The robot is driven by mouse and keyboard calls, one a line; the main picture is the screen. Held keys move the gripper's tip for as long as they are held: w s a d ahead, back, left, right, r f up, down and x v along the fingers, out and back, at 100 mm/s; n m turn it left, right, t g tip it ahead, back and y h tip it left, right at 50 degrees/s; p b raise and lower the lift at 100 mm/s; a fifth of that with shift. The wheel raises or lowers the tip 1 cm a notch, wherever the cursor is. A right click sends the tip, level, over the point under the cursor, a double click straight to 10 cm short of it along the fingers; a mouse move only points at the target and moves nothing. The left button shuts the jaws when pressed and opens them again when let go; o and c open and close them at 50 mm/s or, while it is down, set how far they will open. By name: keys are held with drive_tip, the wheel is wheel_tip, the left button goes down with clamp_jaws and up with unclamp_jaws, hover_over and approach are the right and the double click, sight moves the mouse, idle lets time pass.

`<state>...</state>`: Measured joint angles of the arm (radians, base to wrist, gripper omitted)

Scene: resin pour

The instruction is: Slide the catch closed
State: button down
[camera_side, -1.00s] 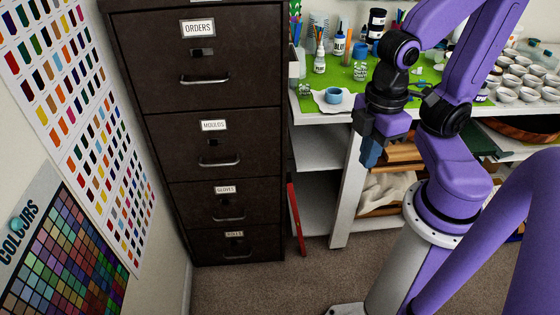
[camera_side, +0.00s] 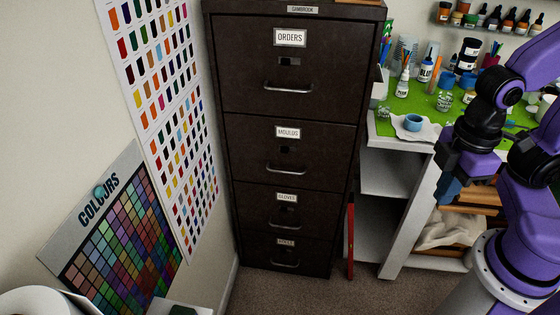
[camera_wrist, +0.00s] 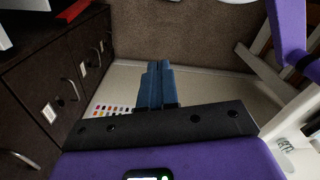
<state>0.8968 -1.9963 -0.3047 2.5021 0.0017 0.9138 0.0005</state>
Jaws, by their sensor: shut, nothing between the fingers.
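The dark brown filing cabinet (camera_side: 240,90) stands upright in the side view, with its labelled drawers flush in the front. A small catch plate (camera_side: 290,61) sits between the ORDERS label and handle. Similar small fittings show on the MOULDS drawer (camera_side: 287,150) and the drawers below. Which one is the task's catch, and how far it is slid, I cannot tell. My gripper (camera_side: 449,188) is right of the cabinet, in front of the workbench, apart from the drawers. In the wrist view its blue fingers (camera_wrist: 157,66) are together and empty.
The workbench (camera_side: 400,190) right of the cabinet holds bottles and a blue cup (camera_side: 413,122). A red upright piece (camera_side: 351,240) stands between cabinet and bench. Colour charts (camera_side: 165,100) cover the left wall. Carpet (camera_side: 300,293) in front of the cabinet is clear.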

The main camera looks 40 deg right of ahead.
drive_tip(key=c, duration=1.8)
unclamp_jaws()
drive_tip(key=o, duration=0.5)
drive_tip(key=shift+c, duration=0.2)
drive_tip(key=o, duration=0.5)
drive_tip(key=shift+w+a+f, duration=0.1)
drive_tip(key=shift+w+a, duration=0.05)
drive_tip(key=shift+w, duration=0.25)
drive_tip(key=shift+c, duration=0.2)
drive_tip(key=w+a+f+n+t+h, duration=0.2)
drive_tip(key=w+a+f+h, duration=0.15)
drive_tip(key=w, duration=0.55)
drive_tip(key=w+a+f+n+t+h, duration=0.15)
drive_tip(key=w+h, duration=0.25)
drive_tip(key=w, duration=0.4)
drive_tip(key=w+a+f+n+t+h, duration=0.1)
drive_tip(key=w+a+f+n+h, duration=0.25)
drive_tip(key=w, duration=0.55)
drive_tip(key=n+t+h, duration=0.2)
drive_tip(key=n+t, duration=0.5)
drive_tip(key=t, duration=0.1)
approach(284, 150)
drive_tip(key=x, duration=0.7)
drive_tip(key=shift+w+d, duration=0.25)
drive_tip(key=shift+c, duration=0.3)
